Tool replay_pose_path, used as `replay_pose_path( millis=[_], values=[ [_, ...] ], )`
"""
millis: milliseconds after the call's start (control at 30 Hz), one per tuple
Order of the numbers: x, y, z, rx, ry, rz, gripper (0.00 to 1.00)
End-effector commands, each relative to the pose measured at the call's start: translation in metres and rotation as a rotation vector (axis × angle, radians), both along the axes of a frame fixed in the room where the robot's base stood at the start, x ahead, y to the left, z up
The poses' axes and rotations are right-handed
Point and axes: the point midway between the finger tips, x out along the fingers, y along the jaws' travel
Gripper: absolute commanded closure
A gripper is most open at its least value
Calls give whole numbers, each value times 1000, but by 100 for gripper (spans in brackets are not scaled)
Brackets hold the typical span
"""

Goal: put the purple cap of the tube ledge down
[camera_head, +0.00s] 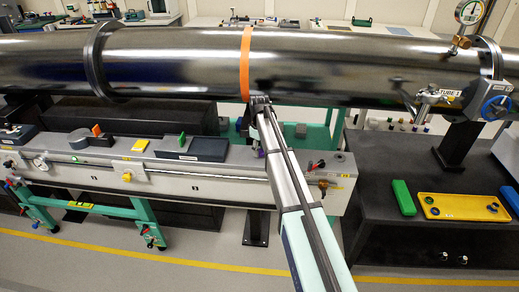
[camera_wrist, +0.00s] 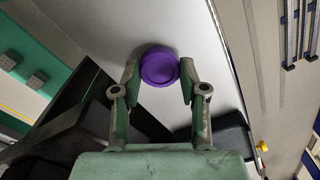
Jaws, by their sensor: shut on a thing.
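The purple cap (camera_wrist: 160,67) is round with a raised rim and sits between the two fingers of my gripper (camera_wrist: 160,72) in the wrist view. The fingers are shut on its sides. In the head view my gripper (camera_head: 258,145) points down at the right part of the long grey bench, in front of the big metal tube (camera_head: 180,65). A small purple spot of the cap (camera_head: 261,154) shows at the fingertips. A pale grey surface (camera_wrist: 195,110) lies behind the cap in the wrist view; I cannot tell the gap between them.
The grey bench (camera_head: 220,183) carries a dark tray (camera_head: 195,148), a yellow block (camera_head: 140,145) and a green block (camera_head: 182,139). A black table (camera_head: 380,205) at right holds a yellow tray (camera_head: 460,207) and a green box (camera_head: 403,197).

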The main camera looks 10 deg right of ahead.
Motion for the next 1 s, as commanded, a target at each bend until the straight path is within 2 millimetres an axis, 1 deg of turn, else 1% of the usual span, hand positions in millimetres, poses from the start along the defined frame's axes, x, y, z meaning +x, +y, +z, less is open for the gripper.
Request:
replay_pose_path(
  millis=[100,467,500,533,833,1000],
  values=[
    [0,0,-8,0,0,0,99],
    [0,0,-12,0,0,0,99],
    [0,0,-11,0,0,0,43],
    [0,0,-11,0,0,0,33],
    [0,0,-11,0,0,0,32],
    [1,0,-4,0,-1,0,32]
  ],
)
